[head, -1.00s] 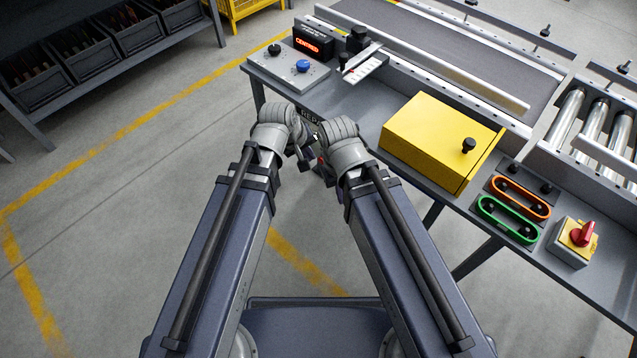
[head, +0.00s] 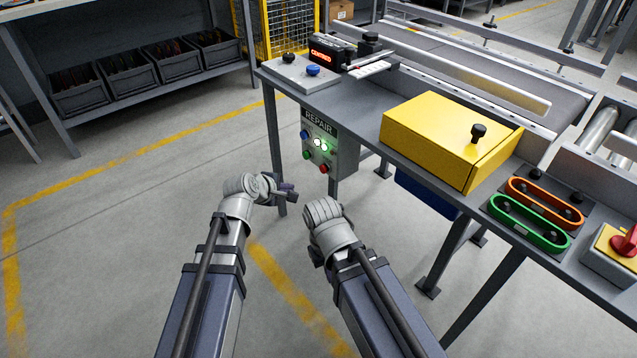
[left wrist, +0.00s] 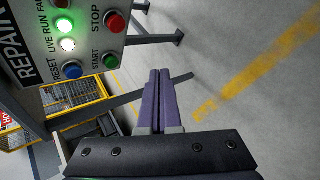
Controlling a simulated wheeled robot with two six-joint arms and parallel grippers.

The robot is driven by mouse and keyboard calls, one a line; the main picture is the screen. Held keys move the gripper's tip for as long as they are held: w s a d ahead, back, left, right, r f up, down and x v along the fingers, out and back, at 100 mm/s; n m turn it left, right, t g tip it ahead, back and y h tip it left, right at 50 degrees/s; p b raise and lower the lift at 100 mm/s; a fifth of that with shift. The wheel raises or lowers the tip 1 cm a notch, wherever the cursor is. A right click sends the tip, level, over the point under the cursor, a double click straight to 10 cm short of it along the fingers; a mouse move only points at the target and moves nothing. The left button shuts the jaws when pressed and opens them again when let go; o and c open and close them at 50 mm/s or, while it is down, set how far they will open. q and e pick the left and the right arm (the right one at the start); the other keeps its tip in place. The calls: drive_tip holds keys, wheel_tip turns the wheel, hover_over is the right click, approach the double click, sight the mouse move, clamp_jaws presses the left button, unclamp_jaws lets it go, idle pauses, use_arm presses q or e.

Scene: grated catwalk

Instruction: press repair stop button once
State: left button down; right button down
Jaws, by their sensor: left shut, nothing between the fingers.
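The grey REPAIR control box (head: 343,153) hangs under the near left part of the bench. Its red STOP button (head: 323,169) is at the lower right of the face; it also shows large and labelled in the left wrist view (left wrist: 115,22). The green START button (left wrist: 110,60) sits beside it, and the blue RESET button (left wrist: 73,71) is higher on the box. My left gripper (head: 290,192) is shut and empty, below and in front of the box; its fingers (left wrist: 159,76) appear apart from the panel. My right gripper's fingers are mostly hidden behind its wrist.
The bench carries a yellow box (head: 440,130), green (head: 520,228) and orange (head: 545,200) loop handles, and a red rotary switch (head: 626,240). Bench legs stand right of the box. Shelf bins (head: 125,80) are at far left. Floor before the box is open.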

sight(322, 172)
idle(0.4)
use_arm(q)
drive_tip(key=w+d, duration=0.5)
drive_tip(key=d, duration=0.2)
idle(0.3)
drive_tip(key=shift+w, duration=0.15)
idle(1.9)
drive_tip(key=shift+w+d, duration=0.2)
drive_tip(key=shift+d, duration=0.15)
drive_tip(key=shift+w+d, duration=0.5)
drive_tip(key=shift+d, duration=0.15)
idle(1.0)
drive_tip(key=shift+s+a, duration=0.1)
idle(0.4)
drive_tip(key=shift+s+a, duration=0.65)
drive_tip(key=shift+a, duration=0.25)
drive_tip(key=shift+s+a, duration=0.75)
drive_tip(key=shift+a, duration=0.25)
drive_tip(key=shift+s+a, duration=0.75)
drive_tip(key=shift+a, duration=0.25)
